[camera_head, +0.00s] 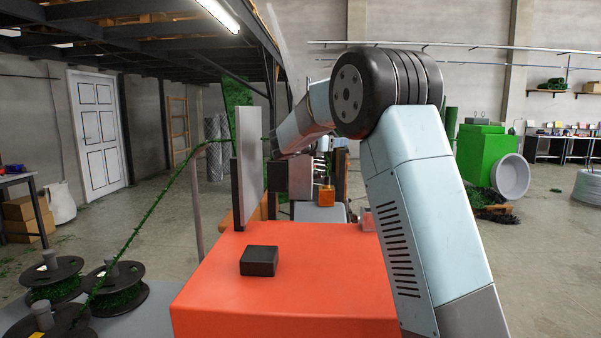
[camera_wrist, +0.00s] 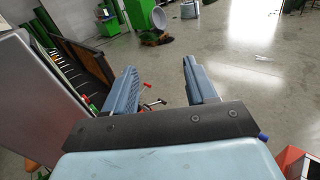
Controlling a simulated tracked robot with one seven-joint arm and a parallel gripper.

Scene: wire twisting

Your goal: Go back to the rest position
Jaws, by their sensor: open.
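My gripper (camera_wrist: 160,68) shows in the wrist view with its two blue-grey fingers wide apart. Nothing is between the fingers; the floor shows through the gap. In the head view my arm rises at the right, bends at a black elbow joint and reaches forward over the far end of the orange-red machine housing (camera_head: 285,285). The gripper's fingers cannot be made out clearly there, among the machine parts. A green wire (camera_head: 155,215) runs from the spools up to the upright grey plate (camera_head: 249,165).
Several black spools of green wire (camera_head: 117,290) stand at the lower left. A black block (camera_head: 259,261) sits on the orange-red housing. The grey plate also stands close on the left in the wrist view (camera_wrist: 35,85).

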